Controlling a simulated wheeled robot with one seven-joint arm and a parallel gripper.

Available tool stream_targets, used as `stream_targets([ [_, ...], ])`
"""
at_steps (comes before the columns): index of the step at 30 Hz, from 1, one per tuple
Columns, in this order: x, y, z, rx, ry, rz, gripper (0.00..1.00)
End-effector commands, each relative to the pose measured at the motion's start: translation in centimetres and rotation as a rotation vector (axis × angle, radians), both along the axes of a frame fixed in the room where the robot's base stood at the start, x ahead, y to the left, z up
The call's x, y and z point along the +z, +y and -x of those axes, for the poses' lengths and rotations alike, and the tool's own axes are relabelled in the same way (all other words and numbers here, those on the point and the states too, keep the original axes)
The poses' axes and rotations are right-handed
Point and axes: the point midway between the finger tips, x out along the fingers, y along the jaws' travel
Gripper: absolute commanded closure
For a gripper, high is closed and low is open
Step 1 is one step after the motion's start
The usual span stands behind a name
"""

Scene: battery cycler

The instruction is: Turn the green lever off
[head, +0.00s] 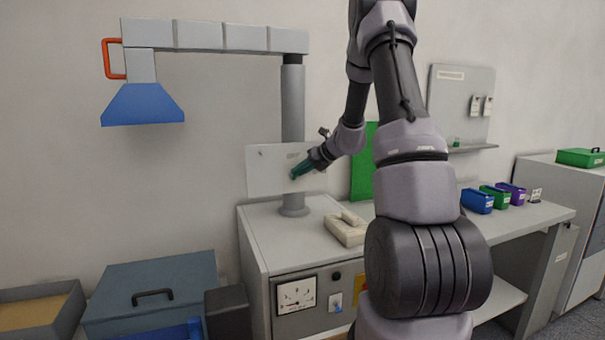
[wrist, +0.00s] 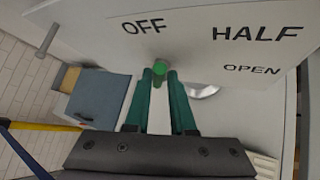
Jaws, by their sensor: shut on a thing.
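The white panel (head: 262,165) stands against the grey post in the head view. In the wrist view the panel (wrist: 205,50) carries the printed words OFF, HALF and OPEN. The green lever (wrist: 160,68) shows its round end just below the word OFF, left of HALF and OPEN. My gripper (wrist: 160,77) has its two green fingers closed around the lever's end. In the head view my gripper (head: 296,174) is at the panel's right half, and the lever is hidden by it there.
A grey peg (wrist: 46,40) sticks out at the panel's left in the wrist view. Below the panel is a grey bench with a beige block (head: 346,231). A blue hood (head: 143,104) hangs at the left, and a blue-grey chest (head: 150,290) stands below it.

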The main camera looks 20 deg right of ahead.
Motion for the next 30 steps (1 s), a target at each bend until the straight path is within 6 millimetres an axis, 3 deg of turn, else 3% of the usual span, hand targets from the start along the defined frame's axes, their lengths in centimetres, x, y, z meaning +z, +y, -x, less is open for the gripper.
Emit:
stream_targets([
  [1, 0.4, 1.0, -0.1, 0.012, -0.006, 0.039, 1.0],
  [15, 0.5, 1.9, -0.1, 0.012, -0.001, 0.368, 1.0],
  [30, 0.2, 2.2, 0.0, 0.012, 0.002, 0.461, 1.0],
])
